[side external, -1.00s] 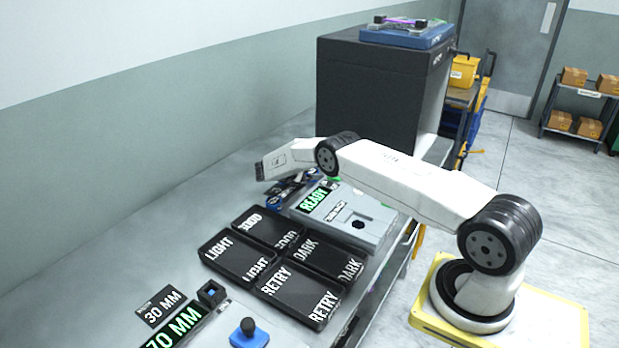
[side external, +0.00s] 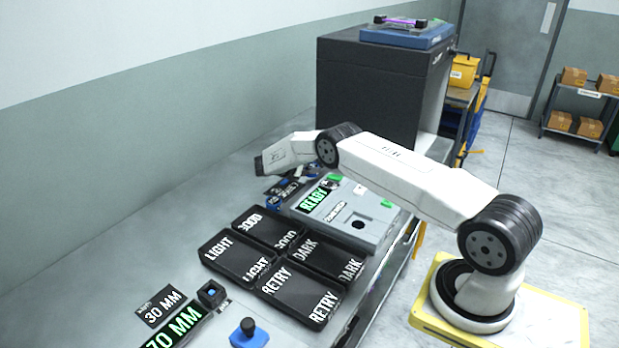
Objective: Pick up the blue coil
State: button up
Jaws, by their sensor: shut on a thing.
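My gripper (side external: 285,187) is small and dark under the white wrist, beside the far left end of the grey device. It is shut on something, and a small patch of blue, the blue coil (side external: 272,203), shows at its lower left. The coil's shape and the exact contact of the fingers are too small and partly hidden to make out.
The grey device with a green READY display (side external: 314,197) lies just right of my gripper. Black trays (side external: 237,258) marked GOOD, LIGHT, DARK and RETRY stand in front. A large dark cabinet (side external: 372,95) rises behind. The bench at left is clear.

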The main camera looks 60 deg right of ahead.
jog(key=shift+r, duration=0.65)
jog(key=shift+s+a+r, duration=0.2)
jog(key=shift+s+r, duration=0.2)
jog(key=shift+r, duration=0.15)
jog(key=shift+s+a+r, duration=0.2)
jog(key=shift+s+r, duration=0.15)
jog(key=shift+r, duration=0.15)
jog(key=s+a+r, duration=0.5)
jog(key=s+r, duration=0.2)
jog(key=s, duration=0.4)
jog(key=shift+a+r, duration=0.4)
jog(key=s+a+f+n+t, duration=0.1)
jog(key=s+a+n+t, duration=0.2)
jog(key=s+a, duration=0.5)
jog(key=shift+s+a+f+t+h, duration=0.3)
jog(key=shift+s+t, duration=0.2)
jog(key=shift+s, duration=1.35)
